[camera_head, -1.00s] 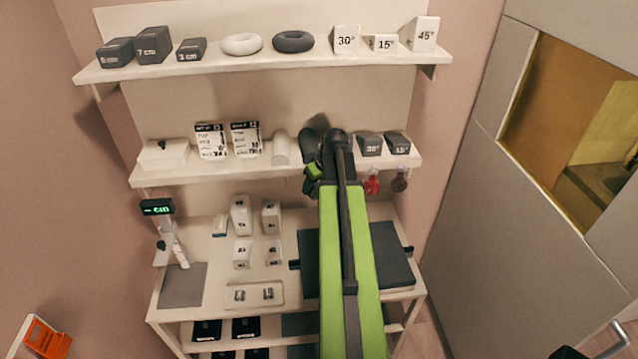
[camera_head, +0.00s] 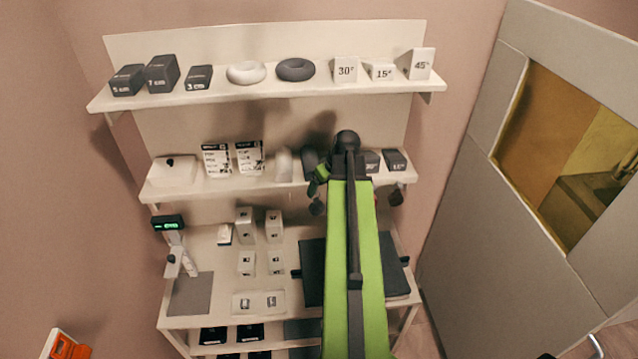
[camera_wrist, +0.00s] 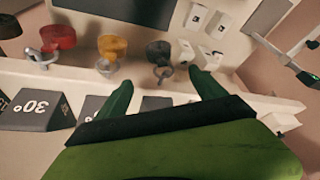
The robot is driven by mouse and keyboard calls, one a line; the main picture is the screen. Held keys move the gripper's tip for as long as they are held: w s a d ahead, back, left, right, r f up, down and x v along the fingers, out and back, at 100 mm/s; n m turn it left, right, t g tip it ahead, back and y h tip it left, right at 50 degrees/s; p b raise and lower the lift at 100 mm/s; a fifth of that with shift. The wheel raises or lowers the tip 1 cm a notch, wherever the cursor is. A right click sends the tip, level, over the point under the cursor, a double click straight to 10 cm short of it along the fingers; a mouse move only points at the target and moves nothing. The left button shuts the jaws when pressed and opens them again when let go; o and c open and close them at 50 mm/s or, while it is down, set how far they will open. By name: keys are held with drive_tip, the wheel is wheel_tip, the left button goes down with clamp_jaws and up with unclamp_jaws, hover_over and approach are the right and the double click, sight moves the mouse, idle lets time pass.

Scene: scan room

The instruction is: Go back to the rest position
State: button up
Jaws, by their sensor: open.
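My arm reaches up in front of the middle shelf in the head view. My gripper (camera_head: 320,178) is mostly hidden by the arm there. In the wrist view my gripper (camera_wrist: 162,90) shows two green fingers spread apart with nothing held between them. A dark hanging piece (camera_wrist: 158,55) on a metal hook lies just beyond the fingertips. A yellow one (camera_wrist: 112,46) and a red one (camera_wrist: 58,37) hang beside it, to the left.
The middle shelf (camera_head: 220,187) carries a white box (camera_head: 172,171), two cards and dark wedges (camera_head: 395,160). Below it are white blocks (camera_head: 245,222), a dark pad (camera_head: 397,262) and a stand with a green display (camera_head: 168,223). A door (camera_head: 470,200) stands at right.

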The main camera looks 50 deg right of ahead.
drive_tip(key=w+a+n+g+y, duration=0.1)
drive_tip(key=w+a, duration=0.3)
drive_tip(key=a, duration=0.8)
drive_tip(key=w+a+g, duration=0.1)
drive_tip(key=w+a, duration=0.3)
drive_tip(key=a, duration=0.7)
drive_tip(key=a+n+g, duration=0.1)
drive_tip(key=a+g, duration=0.1)
drive_tip(key=a, duration=2)
wheel_tip(320, 180, down, 22)
drive_tip(key=s+b, duration=0.3)
drive_tip(key=b, duration=1.8)
drive_tip(key=shift+a+g, duration=0.2)
drive_tip(key=shift+g, duration=0.1)
